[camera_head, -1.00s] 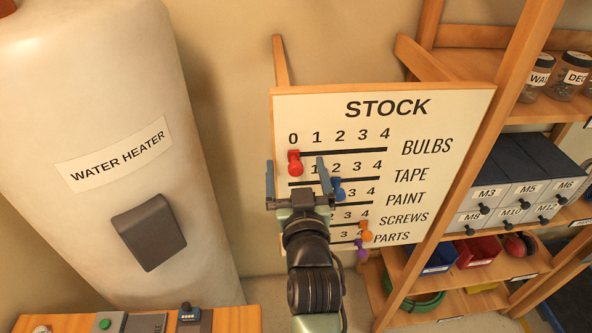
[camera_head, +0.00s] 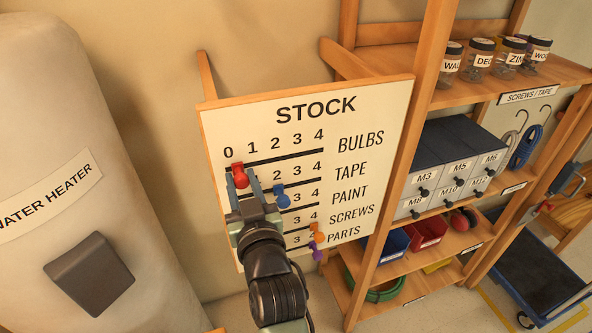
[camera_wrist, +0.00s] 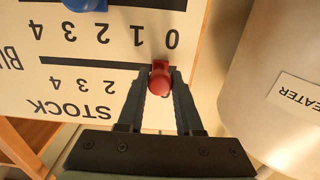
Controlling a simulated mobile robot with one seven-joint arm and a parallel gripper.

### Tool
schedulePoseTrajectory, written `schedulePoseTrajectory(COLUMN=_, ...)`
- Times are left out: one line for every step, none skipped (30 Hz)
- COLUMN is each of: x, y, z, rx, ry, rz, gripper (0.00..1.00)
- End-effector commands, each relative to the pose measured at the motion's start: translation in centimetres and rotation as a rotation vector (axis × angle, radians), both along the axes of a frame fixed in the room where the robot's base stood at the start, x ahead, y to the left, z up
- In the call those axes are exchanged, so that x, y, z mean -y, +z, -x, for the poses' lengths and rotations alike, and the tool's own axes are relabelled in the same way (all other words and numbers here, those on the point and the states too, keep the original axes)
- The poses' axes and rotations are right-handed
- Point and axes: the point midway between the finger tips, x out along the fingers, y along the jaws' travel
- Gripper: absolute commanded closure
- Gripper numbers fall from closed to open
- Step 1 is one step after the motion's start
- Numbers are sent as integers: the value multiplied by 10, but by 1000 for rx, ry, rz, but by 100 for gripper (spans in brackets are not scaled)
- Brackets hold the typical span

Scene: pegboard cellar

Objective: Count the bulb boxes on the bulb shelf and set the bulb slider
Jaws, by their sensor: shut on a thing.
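The STOCK board (camera_head: 316,107) hangs on the wall with rows for BULBS, TAPE, PAINT, SCREWS and PARTS. The bulb slider, a red knob (camera_head: 240,177), is at the left end of the BULBS track, under the 0. My gripper (camera_head: 243,188) is shut on the red knob. The wrist view shows the red knob (camera_wrist: 160,80) between the two fingertips (camera_wrist: 160,88), by the upside-down 0. My gripper and arm cover the left parts of the lower rows. No bulb boxes and no shelf labelled for bulbs are in view.
A blue knob (camera_head: 282,199), an orange knob (camera_head: 317,231) and a purple knob (camera_head: 317,253) sit on lower rows. Shelving at right holds labelled jars (camera_head: 481,58), grey drawers (camera_head: 425,178) and bins (camera_head: 428,233). A water heater (camera_head: 70,140) stands at left.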

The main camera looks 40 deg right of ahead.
Motion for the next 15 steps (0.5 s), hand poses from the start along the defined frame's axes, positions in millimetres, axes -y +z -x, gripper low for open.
schedulePoseTrajectory(x=4, y=-1, z=1, rx=-1, ry=-3, rz=0, gripper=88)
schedulePoseTrajectory(x=5, y=-1, z=1, rx=0, ry=-3, rz=0, gripper=88)
schedulePoseTrajectory(x=6, y=-1, z=2, rx=0, ry=-3, rz=0, gripper=88)
schedulePoseTrajectory(x=7, y=-1, z=2, rx=0, ry=-3, rz=0, gripper=88)
schedulePoseTrajectory(x=9, y=-1, z=2, rx=0, ry=-3, rz=0, gripper=88)
schedulePoseTrajectory(x=10, y=-1, z=3, rx=0, ry=-3, rz=0, gripper=88)
schedulePoseTrajectory(x=11, y=-1, z=3, rx=0, ry=-3, rz=0, gripper=88)
schedulePoseTrajectory(x=12, y=-1, z=4, rx=0, ry=-3, rz=0, gripper=88)
schedulePoseTrajectory(x=14, y=-1, z=4, rx=0, ry=-2, rz=0, gripper=88)
schedulePoseTrajectory(x=15, y=-1, z=4, rx=0, ry=-1, rz=0, gripper=88)
schedulePoseTrajectory(x=16, y=-1, z=5, rx=1, ry=-1, rz=1, gripper=88)
schedulePoseTrajectory(x=17, y=-1, z=5, rx=1, ry=-1, rz=1, gripper=88)
schedulePoseTrajectory(x=18, y=-1, z=5, rx=2, ry=-1, rz=2, gripper=88)
schedulePoseTrajectory(x=20, y=-1, z=6, rx=2, ry=-1, rz=1, gripper=88)
schedulePoseTrajectory(x=21, y=-2, z=6, rx=1, ry=-2, rz=0, gripper=88)
